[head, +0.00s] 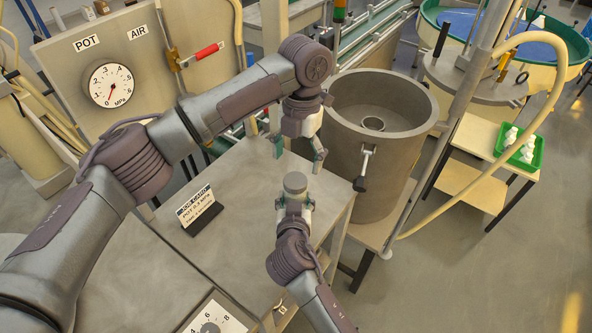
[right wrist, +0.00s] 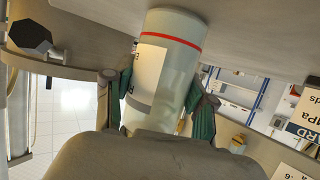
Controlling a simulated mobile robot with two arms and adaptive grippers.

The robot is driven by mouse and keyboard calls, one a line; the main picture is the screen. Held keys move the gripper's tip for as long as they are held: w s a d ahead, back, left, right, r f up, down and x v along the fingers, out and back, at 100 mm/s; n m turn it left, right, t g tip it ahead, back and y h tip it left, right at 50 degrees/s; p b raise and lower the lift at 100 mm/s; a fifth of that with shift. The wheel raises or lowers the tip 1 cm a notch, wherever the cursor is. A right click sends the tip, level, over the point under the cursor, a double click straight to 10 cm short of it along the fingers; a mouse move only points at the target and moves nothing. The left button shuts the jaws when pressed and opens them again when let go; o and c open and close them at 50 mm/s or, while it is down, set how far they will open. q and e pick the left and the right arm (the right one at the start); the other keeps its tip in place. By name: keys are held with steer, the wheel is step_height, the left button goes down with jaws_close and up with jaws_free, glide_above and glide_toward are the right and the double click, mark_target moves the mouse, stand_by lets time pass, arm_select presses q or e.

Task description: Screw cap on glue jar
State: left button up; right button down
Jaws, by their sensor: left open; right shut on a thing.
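The glue jar (head: 295,184) stands upright at the table's right end, with a grey round top facing up. I cannot tell whether that grey top is the cap. My right gripper (head: 295,203) is shut on the jar from the near side. In the right wrist view the jar (right wrist: 170,70) is pale and translucent, with a red ring and a white label, between my right fingers (right wrist: 165,110).
A large grey pot (head: 385,150) with a lever stands right of the table (head: 250,170). A small card (head: 198,208) stands left of the jar. A pressure gauge panel (head: 110,85) is at the back left. A green tray (head: 520,146) holds white bottles at the right.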

arm_select(q)
step_height(320, 180, up, 7)
steer(key=shift+w+d+f, duration=0.15)
steer(key=shift+w+d, duration=0.05)
steer(key=shift+w, duration=0.15)
arm_select(e)
steer(key=shift+c, duration=1.4)
jaws_free()
steer(key=v, duration=0.5)
steer(key=shift+a, duration=0.1)
steer(key=s, duration=1.2)
steer(key=shift+a, duration=0.2)
